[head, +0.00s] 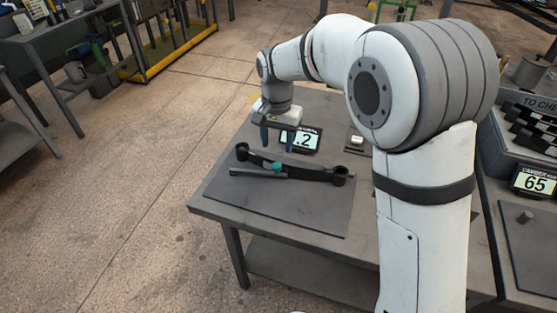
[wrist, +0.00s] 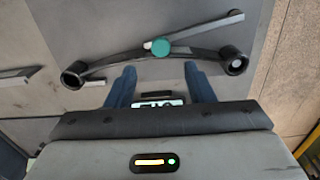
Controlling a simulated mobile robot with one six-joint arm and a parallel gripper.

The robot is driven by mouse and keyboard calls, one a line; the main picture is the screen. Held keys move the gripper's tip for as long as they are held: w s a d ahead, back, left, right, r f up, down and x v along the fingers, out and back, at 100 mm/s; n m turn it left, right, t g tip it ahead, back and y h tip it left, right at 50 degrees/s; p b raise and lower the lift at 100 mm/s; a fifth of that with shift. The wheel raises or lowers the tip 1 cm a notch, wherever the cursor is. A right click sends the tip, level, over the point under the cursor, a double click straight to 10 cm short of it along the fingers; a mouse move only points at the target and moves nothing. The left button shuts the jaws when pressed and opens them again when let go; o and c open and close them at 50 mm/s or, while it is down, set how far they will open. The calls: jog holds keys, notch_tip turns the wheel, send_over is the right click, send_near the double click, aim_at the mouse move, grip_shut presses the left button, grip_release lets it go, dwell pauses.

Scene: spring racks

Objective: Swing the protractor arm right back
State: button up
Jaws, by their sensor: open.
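The protractor lies on a dark plate (head: 270,210). It has a dark curved bar (head: 310,173) with a round cup at each end and a teal knob (head: 277,167) near its middle. Its straight dark arm (head: 250,171) runs from the knob to the left in the head view. In the wrist view the arm (wrist: 210,26) points to the upper right, away from my gripper. My gripper (head: 277,141) is open and empty, pointing down behind the curved bar. In the wrist view its two blue fingers (wrist: 160,84) are apart, near the bar's gripper side; contact cannot be told.
A digital display (head: 303,140) stands behind the bar, close to my gripper, its reading partly hidden. A small device (head: 356,142) sits to its right. The plate's front is bare. Another bench with a display (head: 537,182) is at the right.

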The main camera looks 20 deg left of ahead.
aim_at(277, 165)
notch_tip(277, 165, down, 8)
jog(key=shift+r, duration=0.1)
dwell(0.4)
grip_shut()
dwell(0.4)
